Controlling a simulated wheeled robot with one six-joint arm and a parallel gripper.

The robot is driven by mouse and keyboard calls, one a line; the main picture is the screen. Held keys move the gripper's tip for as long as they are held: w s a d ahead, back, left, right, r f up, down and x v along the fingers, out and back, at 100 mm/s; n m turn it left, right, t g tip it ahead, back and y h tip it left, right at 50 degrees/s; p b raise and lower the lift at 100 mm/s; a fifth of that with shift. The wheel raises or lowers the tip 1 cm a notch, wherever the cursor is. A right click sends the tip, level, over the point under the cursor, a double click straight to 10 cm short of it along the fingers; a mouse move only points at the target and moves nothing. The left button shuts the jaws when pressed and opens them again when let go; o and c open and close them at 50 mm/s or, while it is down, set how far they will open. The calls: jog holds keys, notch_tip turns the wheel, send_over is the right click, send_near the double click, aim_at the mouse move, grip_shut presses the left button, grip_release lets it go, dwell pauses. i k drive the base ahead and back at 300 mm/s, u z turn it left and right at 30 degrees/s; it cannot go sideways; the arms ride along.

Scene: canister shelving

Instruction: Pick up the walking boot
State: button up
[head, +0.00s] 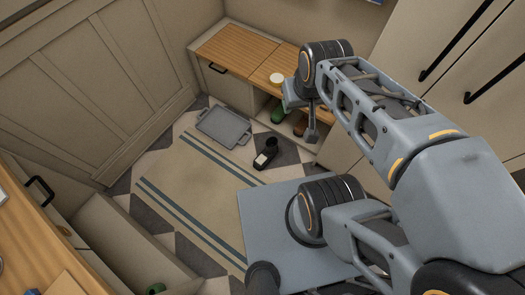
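A dark boot (267,153) stands on the floor in the head view, at the edge of the striped rug. It has a dark opening at the top and a pale patch near its lower end. My gripper (310,135) hangs down from the arm to the right of the boot in the picture, apart from it. The gripper is small and seen from behind, so its fingers cannot be made out. No object shows in it.
A grey tray (223,128) lies on the floor left of the boot. A wood-topped bench (235,50) bears a white round item (276,78); green (279,114) and brown (300,126) footwear sits beneath. The rug (185,185) is mostly clear.

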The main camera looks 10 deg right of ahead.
aim_at(267, 155)
jog(key=u, duration=0.95)
jog(key=i, duration=0.4)
jog(key=z, duration=1.25)
